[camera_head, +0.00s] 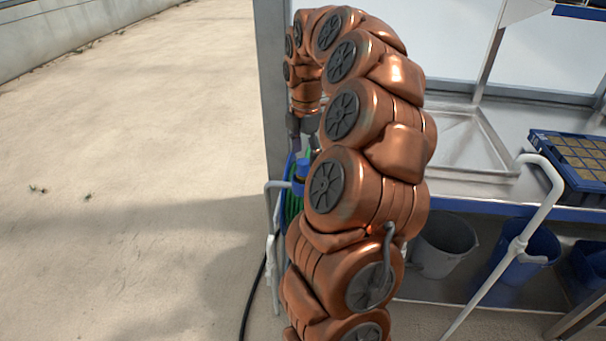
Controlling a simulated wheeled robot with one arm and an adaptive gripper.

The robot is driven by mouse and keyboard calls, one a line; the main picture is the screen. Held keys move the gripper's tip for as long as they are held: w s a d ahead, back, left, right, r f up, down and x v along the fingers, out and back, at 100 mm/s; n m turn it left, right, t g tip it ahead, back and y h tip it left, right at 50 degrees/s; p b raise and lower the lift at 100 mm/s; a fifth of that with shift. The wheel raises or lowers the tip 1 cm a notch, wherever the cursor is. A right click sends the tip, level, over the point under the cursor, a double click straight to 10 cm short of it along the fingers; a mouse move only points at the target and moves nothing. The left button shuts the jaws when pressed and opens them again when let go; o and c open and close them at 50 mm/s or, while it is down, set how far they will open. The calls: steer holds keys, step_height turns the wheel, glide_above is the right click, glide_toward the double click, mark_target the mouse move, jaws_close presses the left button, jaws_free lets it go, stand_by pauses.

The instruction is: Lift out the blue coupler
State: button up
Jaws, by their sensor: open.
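My copper-coloured arm arches over, and my gripper (303,138) hangs from its end, pointing down and partly hidden behind the arm's lower links. The gripper is open. Just below it is a small blue cylindrical piece (301,168), which looks like the blue coupler. Its right side is cut off by my arm. The gap between the fingertips and this piece is too small and too covered to judge. A coiled green hose (291,206) hangs right below the blue piece.
White pipe frames (540,190) stand in front of a metal bench (465,187). A blue tray of brown cells (560,178) rests on the bench. A grey bucket (443,247) and blue bins (527,258) sit underneath. A black hose (254,295) lies on the floor. The left floor is clear.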

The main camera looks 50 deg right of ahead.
mark_target(303, 161)
steer(key=shift+w+a+f, duration=0.1)
steer(key=shift+w+f, duration=0.05)
steer(key=shift+f, duration=1.15)
steer(key=shift+w+f, duration=0.1)
steer(key=shift+f, duration=1.2)
jaws_close()
